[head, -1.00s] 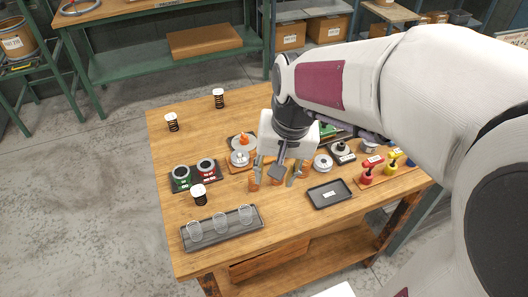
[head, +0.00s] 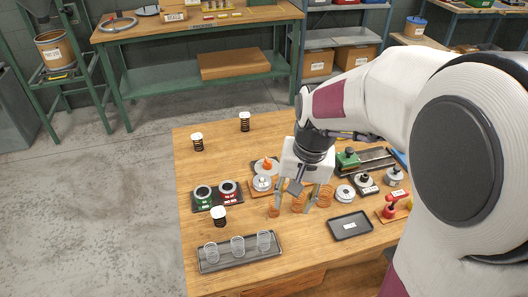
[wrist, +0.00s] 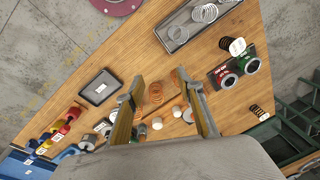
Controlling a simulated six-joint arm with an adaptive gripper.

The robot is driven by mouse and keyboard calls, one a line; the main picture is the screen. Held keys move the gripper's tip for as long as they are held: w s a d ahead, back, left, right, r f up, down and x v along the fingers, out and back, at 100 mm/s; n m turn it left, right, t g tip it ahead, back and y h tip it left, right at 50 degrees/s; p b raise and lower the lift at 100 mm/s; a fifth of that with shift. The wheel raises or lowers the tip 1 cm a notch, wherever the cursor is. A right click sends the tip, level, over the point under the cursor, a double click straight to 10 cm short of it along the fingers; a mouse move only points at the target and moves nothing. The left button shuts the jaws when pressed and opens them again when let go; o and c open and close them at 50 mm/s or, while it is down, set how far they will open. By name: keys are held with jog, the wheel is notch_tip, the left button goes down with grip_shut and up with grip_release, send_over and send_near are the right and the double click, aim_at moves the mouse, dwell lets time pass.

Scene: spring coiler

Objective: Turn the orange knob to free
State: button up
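The orange knob (head: 267,164) sits on top of a round metal part on a dark base, near the middle of the table in the head view. My gripper (head: 296,194) is to the right of the knob and nearer the front, above the copper springs (head: 275,208). In the wrist view my gripper (wrist: 159,78) has its two fingers well apart with nothing held between them. Copper springs (wrist: 155,92) show beyond the gap. I cannot clearly make out the knob in the wrist view, where the right finger covers part of that area.
A grey tray with clear springs (head: 205,266) lies at the front left. An empty black tray (head: 336,232) lies at the front right. Green and red gauges (head: 228,199) stand left of the knob. Black springs with white caps (head: 197,142) stand at the back and left.

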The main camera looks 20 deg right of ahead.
jog(key=w+d+f+n+t, duration=0.15)
jog(key=w+f+n, duration=0.3)
jog(key=w, duration=0.95)
jog(key=n+t, duration=0.2)
jog(key=n, duration=0.4)
send_near(269, 161)
jog(key=shift+w+d+f+y, duration=0.15)
jog(key=shift+w+f, duration=0.1)
jog(key=shift+f, duration=0.15)
jog(key=shift+w+a+f+y, duration=0.15)
jog(key=shift+w+f, duration=0.1)
jog(key=shift+f, duration=0.15)
jog(key=shift+d+f, duration=0.1)
jog(key=shift+x, duration=3.8)
jog(key=shift+s, duration=0.1)
grip_shut()
